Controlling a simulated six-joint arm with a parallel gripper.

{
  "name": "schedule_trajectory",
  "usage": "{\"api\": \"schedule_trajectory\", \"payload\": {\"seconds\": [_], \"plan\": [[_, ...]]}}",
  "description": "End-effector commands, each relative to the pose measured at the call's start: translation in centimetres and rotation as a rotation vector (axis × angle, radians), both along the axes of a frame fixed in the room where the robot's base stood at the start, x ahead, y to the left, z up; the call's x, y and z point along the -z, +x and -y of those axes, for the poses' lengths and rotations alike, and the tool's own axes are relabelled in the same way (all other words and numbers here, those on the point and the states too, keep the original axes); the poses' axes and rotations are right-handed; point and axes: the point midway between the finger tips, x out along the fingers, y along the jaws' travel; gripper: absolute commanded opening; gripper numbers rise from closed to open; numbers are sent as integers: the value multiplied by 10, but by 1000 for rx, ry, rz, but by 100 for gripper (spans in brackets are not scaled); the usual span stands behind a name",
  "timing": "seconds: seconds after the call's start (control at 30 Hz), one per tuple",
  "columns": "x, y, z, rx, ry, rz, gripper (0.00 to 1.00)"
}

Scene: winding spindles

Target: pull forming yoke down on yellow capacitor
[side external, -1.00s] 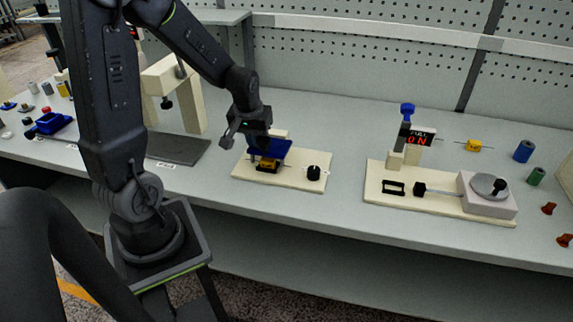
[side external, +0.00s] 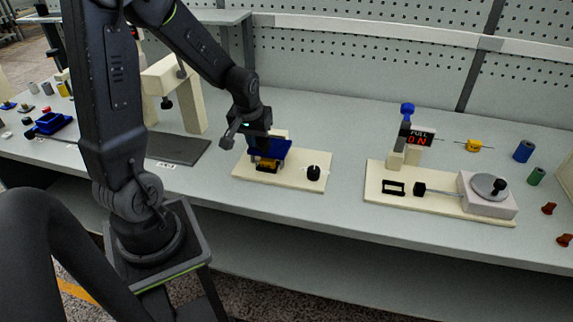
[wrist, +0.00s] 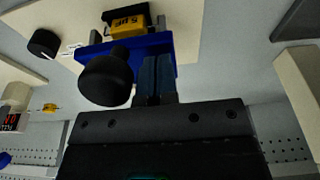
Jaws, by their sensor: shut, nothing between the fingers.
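The yellow capacitor (side external: 266,161) sits in a dark holder on the cream fixture base; the wrist view shows it too (wrist: 127,27), with dark printing on it. The blue forming yoke (side external: 280,151) is right over and beside the capacitor and hides part of it. In the wrist view the yoke (wrist: 165,44) lies between the capacitor and my fingers, with a round black knob (wrist: 105,78) in front of it. My gripper (side external: 257,148) is shut and empty, its fingertips (wrist: 157,70) against or just over the yoke. I cannot tell whether they touch.
A black dial (side external: 313,172) stands on the right of the same base (side external: 300,184). A cream press frame (side external: 190,100) stands to the left. A second fixture with a red display (side external: 418,136) is to the right. Bare bench lies between the two fixtures.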

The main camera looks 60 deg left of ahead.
Motion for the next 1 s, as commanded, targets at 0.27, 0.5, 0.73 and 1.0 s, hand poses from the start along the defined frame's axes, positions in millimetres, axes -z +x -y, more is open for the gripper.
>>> {"api": "schedule_trajectory", "payload": {"seconds": [0.27,0.5,0.73,1.0], "plan": [[-13,3,-3,1,0,0,0],[-23,8,-8,0,2,2,0],[-36,14,-14,-1,0,0,0],[-42,19,-19,0,0,1,0]]}}
